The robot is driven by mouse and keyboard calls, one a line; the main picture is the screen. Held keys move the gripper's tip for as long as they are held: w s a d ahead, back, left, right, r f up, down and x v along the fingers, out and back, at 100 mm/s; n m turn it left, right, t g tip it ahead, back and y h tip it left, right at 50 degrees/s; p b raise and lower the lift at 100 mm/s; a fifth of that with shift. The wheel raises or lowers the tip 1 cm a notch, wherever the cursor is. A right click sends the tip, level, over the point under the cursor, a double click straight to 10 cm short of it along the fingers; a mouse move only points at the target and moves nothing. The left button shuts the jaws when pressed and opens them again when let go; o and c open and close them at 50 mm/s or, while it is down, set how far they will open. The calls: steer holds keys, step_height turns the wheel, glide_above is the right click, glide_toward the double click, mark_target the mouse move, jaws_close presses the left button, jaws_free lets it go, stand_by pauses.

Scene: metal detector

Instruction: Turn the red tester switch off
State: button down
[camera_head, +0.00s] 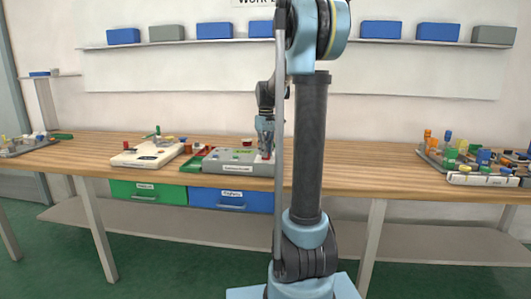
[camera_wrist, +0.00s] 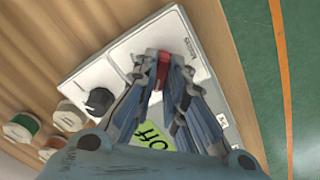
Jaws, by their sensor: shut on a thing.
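The tester is a light grey box (camera_head: 228,162) on the wooden workbench, and its panel (camera_wrist: 190,40) fills the middle of the wrist view. The red switch (camera_wrist: 162,74) sits on this panel between my fingertips. My gripper (camera_wrist: 164,82) is shut on the red switch from above. In the head view my gripper (camera_head: 265,150) reaches down to the right end of the tester. A green label reading "Off" (camera_wrist: 150,136) lies on the panel, partly hidden by my fingers. The lower part of the switch is hidden, so I cannot tell its position.
A board with coloured blocks (camera_head: 484,179) stands far right; the bench between (camera_head: 385,160) is clear.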

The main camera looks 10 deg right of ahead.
steer(key=shift+w, duration=0.1)
steer(key=c, duration=1.6)
jaws_free()
steer(key=shift+c, duration=0.2)
step_height(320, 180, up, 12)
steer(key=s+f+m, duration=0.1)
steer(key=s+f, duration=0.2)
steer(key=s, duration=0.4)
steer(key=s+f+m+t, duration=0.1)
steer(key=s+f, duration=0.3)
steer(key=s, duration=0.3)
steer(key=s+f+m, duration=0.1)
steer(key=s+f, duration=0.2)
steer(key=s, duration=0.3)
steer(key=s+f+m+t, duration=0.1)
steer(key=s+f+m, duration=0.1)
steer(key=s+f, duration=1.3)
steer(key=shift+f, duration=0.7)
